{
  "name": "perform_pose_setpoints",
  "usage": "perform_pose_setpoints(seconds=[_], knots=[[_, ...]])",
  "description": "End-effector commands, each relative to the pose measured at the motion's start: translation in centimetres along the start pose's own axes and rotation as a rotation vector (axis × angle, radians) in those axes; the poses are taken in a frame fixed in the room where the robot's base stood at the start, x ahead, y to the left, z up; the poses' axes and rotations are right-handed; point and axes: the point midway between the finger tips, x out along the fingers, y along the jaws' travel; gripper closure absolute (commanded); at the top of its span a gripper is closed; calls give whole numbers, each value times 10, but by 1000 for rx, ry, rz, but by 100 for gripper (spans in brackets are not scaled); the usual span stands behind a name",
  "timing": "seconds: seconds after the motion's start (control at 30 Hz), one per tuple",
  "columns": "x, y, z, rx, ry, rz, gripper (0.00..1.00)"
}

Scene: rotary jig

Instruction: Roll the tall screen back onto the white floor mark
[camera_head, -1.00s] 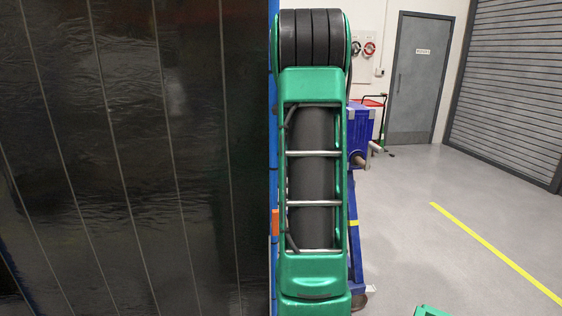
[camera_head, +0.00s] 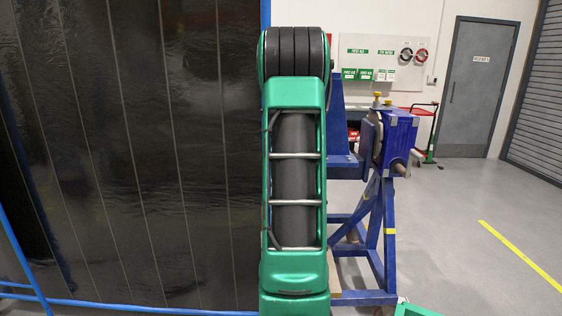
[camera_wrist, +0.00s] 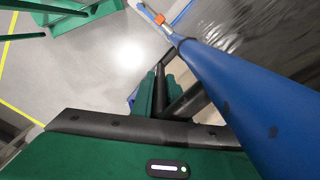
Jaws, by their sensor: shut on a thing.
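The tall screen (camera_head: 120,150) is a dark, glossy curtain with pale vertical seams in a blue frame. It fills the left of the head view, and its blue bottom bar (camera_head: 130,304) shows low down. In the wrist view its blue post (camera_wrist: 235,95) runs diagonally, with the dark curtain (camera_wrist: 255,30) beyond it. My gripper (camera_wrist: 172,92) is beside this post in the wrist view and is shut on it; the exact contact is partly hidden. In the head view my green arm hides the gripper. I cannot make out the white floor mark.
A blue rotary jig stand (camera_head: 385,200) stands just right of my arm. A green object (camera_head: 415,311) lies low at the right. Open grey floor with a yellow line (camera_head: 520,255) extends right. A grey door (camera_head: 477,85) and a red trolley (camera_head: 420,112) are at the back.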

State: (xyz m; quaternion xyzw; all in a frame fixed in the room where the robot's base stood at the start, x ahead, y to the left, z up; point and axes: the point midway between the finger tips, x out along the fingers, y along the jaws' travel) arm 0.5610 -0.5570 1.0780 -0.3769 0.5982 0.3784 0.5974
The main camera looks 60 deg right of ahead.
Motion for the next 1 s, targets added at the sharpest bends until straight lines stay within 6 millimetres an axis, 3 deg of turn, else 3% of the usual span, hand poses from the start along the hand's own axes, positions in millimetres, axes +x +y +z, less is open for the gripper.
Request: perform_pose_setpoints(seconds=[0.27,0.3,0.37,0.73,1.0], knots=[[-4,-3,-3,2,8,-12,100],[-4,-3,-3,2,8,-12,79],[-3,-2,-3,2,7,-11,67],[-6,0,-2,3,4,-5,67],[-47,-2,-2,4,6,-7,67]])
